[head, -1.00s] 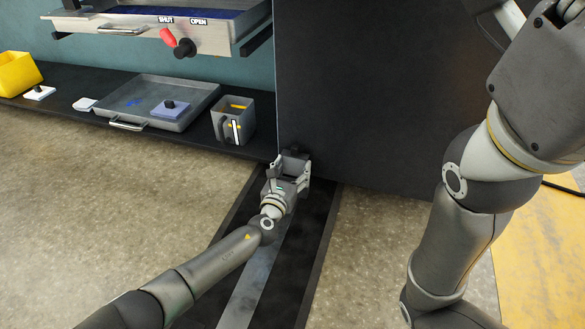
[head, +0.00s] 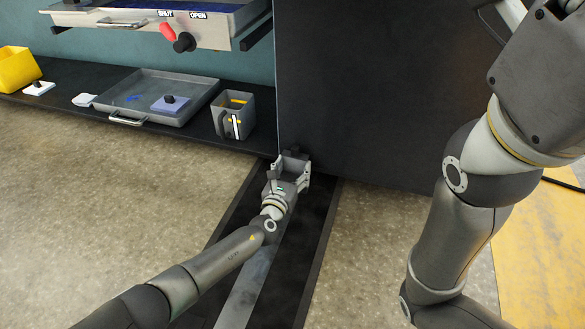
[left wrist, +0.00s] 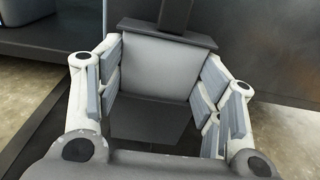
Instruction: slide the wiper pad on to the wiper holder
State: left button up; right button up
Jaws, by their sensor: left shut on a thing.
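My left gripper (head: 290,172) is low over the dark floor track, close to the big dark panel. In the left wrist view its fingers (left wrist: 163,62) stand on both sides of a light grey block, which looks like the wiper pad (left wrist: 160,80). A dark crossbar with an upright post, perhaps the wiper holder (left wrist: 170,33), lies across the block's far edge. I cannot tell whether bar and block are joined or only touching. In the head view the gripper hides most of both. My right gripper is out of view; only my right arm shows at the right.
The dark panel (head: 400,110) stands just beyond the gripper. A low shelf at left holds a grey bin (head: 226,123), a metal tray (head: 140,88) with a black-knobbed pad, and a yellow bin (head: 15,72). A drawer (head: 120,30) with knobs is above. Floor at left is clear.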

pick_arm(q)
jog(key=shift+f, duration=0.4)
jog(key=o, duration=1.1)
jog(key=shift+s+f, duration=0.1)
jog(key=shift+f, duration=0.1)
jog(key=shift+c, duration=0.2)
jog(key=shift+a, duration=0.1)
jog(key=shift+f, duration=0.1)
jog(key=shift+s+a+f, duration=0.15)
jog(key=shift+s+a, duration=0.1)
jog(key=shift+s, duration=0.2)
jog(key=r+v, duration=0.1)
jog(key=v, duration=0.9)
jog(key=shift+s+d+r, duration=0.2)
jog(key=shift+s+r, duration=0.15)
jog(key=shift+s, duration=0.05)
